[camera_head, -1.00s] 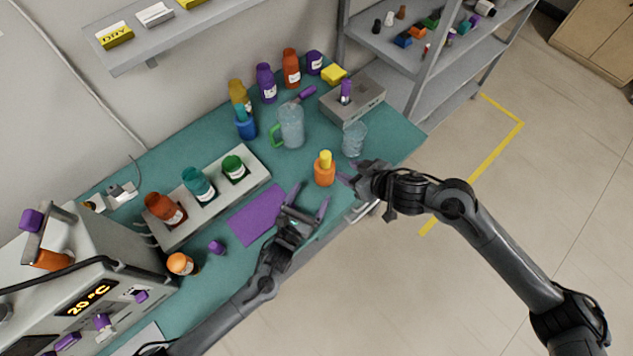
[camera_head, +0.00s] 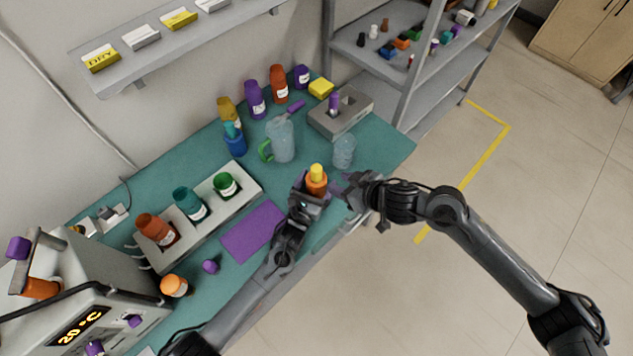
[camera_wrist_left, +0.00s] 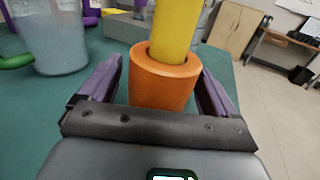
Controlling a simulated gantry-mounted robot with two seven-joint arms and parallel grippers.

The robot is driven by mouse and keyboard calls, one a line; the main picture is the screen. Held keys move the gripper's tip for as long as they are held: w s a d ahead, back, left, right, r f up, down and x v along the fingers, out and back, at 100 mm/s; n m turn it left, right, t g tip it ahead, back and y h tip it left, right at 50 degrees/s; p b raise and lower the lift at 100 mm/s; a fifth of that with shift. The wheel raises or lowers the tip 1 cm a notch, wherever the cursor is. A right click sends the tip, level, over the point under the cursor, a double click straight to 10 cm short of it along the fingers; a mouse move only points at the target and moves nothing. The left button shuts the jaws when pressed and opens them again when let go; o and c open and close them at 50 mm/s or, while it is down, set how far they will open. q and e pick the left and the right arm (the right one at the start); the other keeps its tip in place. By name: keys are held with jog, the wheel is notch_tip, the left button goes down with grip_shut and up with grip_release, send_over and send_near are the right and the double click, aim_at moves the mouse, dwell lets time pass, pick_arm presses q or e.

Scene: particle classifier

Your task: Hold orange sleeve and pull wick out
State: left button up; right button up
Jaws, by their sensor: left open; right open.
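The orange sleeve (camera_head: 317,187) stands upright on the teal bench near its front edge. The yellow wick (camera_head: 316,171) sticks up out of its top. In the left wrist view the sleeve (camera_wrist_left: 163,80) sits between the purple fingers of my open left gripper (camera_wrist_left: 160,92), with the wick (camera_wrist_left: 173,30) rising out of the picture. In the head view my left gripper (camera_head: 309,186) reaches the sleeve from the lower left. My right gripper (camera_head: 342,189) is open and empty, just right of the sleeve, its fingers pointing toward it.
A clear glass (camera_head: 344,151) stands behind my right gripper. A jug with a green handle (camera_head: 281,139) stands behind the sleeve. A purple mat (camera_head: 254,230) lies left of my left arm, beside a white rack (camera_head: 227,199) with bottles. A grey block (camera_head: 341,113) stands farther back.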

pick_arm(q)
jog(key=c, duration=1.6)
jog(key=shift+c, duration=0.2)
pick_arm(e)
jog(key=o, duration=0.4)
